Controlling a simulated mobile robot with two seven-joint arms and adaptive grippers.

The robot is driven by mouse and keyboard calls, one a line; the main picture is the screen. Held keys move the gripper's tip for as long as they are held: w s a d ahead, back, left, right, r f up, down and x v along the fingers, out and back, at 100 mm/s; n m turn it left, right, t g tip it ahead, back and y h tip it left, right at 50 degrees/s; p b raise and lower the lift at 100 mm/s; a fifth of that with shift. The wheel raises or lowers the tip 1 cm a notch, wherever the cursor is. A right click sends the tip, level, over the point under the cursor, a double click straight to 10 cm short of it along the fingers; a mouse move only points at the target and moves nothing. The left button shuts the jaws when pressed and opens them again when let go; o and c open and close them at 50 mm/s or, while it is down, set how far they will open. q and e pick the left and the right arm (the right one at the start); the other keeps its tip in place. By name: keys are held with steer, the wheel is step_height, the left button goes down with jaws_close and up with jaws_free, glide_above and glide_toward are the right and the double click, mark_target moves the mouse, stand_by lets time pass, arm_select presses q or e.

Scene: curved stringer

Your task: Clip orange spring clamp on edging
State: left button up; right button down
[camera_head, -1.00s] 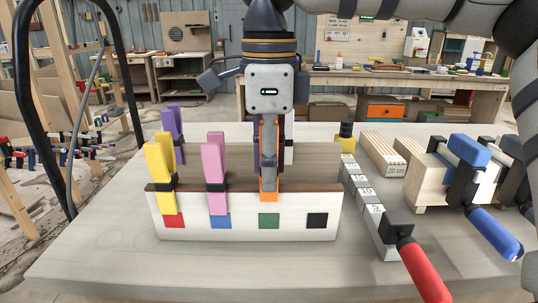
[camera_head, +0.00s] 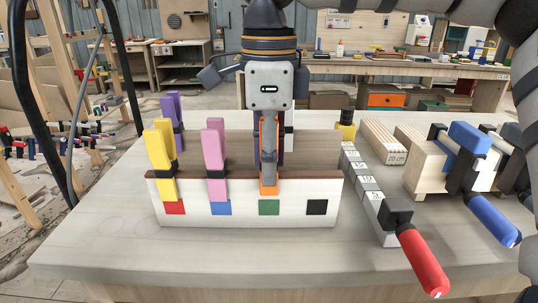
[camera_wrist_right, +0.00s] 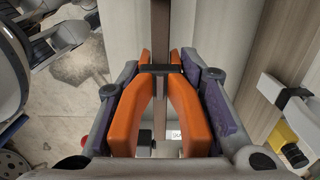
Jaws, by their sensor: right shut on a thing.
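My right gripper (camera_head: 269,122) points down and is shut on the orange spring clamp (camera_head: 268,189), which hangs upright at the dark edging (camera_head: 240,177) of the pale curved board, above the green square (camera_head: 269,207). In the right wrist view the orange handles (camera_wrist_right: 127,118) lie between my fingers, with the edging strip (camera_wrist_right: 161,30) running past the black band. The clamp's tip overlaps the board's front face; whether its jaws grip the edging I cannot tell. A yellow clamp (camera_head: 161,165) and a pink clamp (camera_head: 214,160) sit on the edging to the left. My left gripper is not in view.
A purple clamp (camera_head: 173,108) stands behind the yellow one. The black square (camera_head: 317,207) has no clamp above it. To the right are a red-handled bar clamp (camera_head: 422,264), wood blocks (camera_head: 384,143) and a blue-handled clamp (camera_head: 492,220).

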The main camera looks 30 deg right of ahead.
steer(key=shift+f, duration=0.1)
steer(key=shift+f, duration=0.45)
steer(key=c, duration=1)
jaws_free()
steer(key=shift+c, duration=0.2)
step_height(320, 180, up, 12)
